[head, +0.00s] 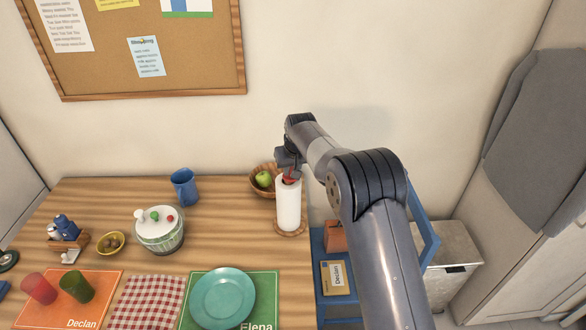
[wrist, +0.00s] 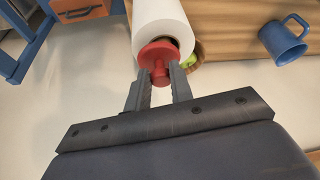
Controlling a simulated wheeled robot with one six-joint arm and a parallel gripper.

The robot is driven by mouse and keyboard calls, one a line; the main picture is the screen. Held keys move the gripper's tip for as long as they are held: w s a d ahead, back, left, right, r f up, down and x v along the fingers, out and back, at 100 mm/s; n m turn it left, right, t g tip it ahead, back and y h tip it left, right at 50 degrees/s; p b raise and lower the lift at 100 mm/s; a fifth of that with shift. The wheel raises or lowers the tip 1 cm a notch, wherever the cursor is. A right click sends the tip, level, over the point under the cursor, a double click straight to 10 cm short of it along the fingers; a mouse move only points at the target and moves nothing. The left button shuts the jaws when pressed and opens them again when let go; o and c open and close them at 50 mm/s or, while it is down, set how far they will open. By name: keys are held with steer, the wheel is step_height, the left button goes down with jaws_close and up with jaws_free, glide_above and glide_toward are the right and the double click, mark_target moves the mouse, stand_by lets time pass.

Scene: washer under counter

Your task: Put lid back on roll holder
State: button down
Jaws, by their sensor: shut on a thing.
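The roll holder stands upright near the right edge of the wooden table, with a white paper roll (head: 289,205) on it and a round wooden base (head: 289,229) below. My gripper (wrist: 160,84) is shut on the red lid (wrist: 158,54), at the top end of the paper roll (wrist: 158,20) in the wrist view. In the head view a little of the red lid (head: 289,180) shows at the top of the roll, partly hidden by my gripper. I cannot tell whether the lid is fully seated or slightly above the roll.
A wooden bowl (head: 257,187) with a green apple (head: 264,179) stands just left of the roll. A blue mug (head: 184,187) and a white-lidded bowl (head: 158,231) stand further left. A blue chair (head: 333,294) is right of the table.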

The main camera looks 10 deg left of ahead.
steer(key=shift+a, duration=0.35)
stand_by(0.6)
steer(key=c, duration=0.7)
jaws_free()
steer(key=shift+r+p, duration=1.6)
steer(key=shift+r, duration=1.85)
